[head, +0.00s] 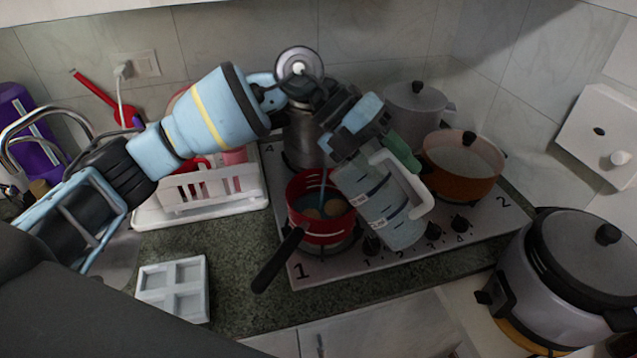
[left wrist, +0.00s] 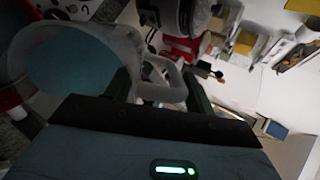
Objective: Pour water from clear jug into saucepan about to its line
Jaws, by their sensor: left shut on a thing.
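The clear jug (head: 385,212), with dark level marks and a pale handle, is tipped steeply to the left above the stove. A thin blue stream of water (head: 323,185) falls from its lip into the red saucepan (head: 322,232). Bluish liquid and brown rounded things show inside the saucepan; its level against the line is unclear. My left gripper (head: 396,157) is shut on the jug's handle. In the left wrist view the gripper (left wrist: 158,92) holds the handle, and the jug (left wrist: 72,68) shows blue water inside. My right gripper is out of view.
An orange pot (head: 460,175) and a grey lidded pot (head: 415,112) stand on the stove behind the jug. The saucepan's black handle (head: 278,260) points front-left. A white dish rack (head: 195,200) and white divided tray (head: 175,285) lie left. A rice cooker (head: 560,290) stands front right.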

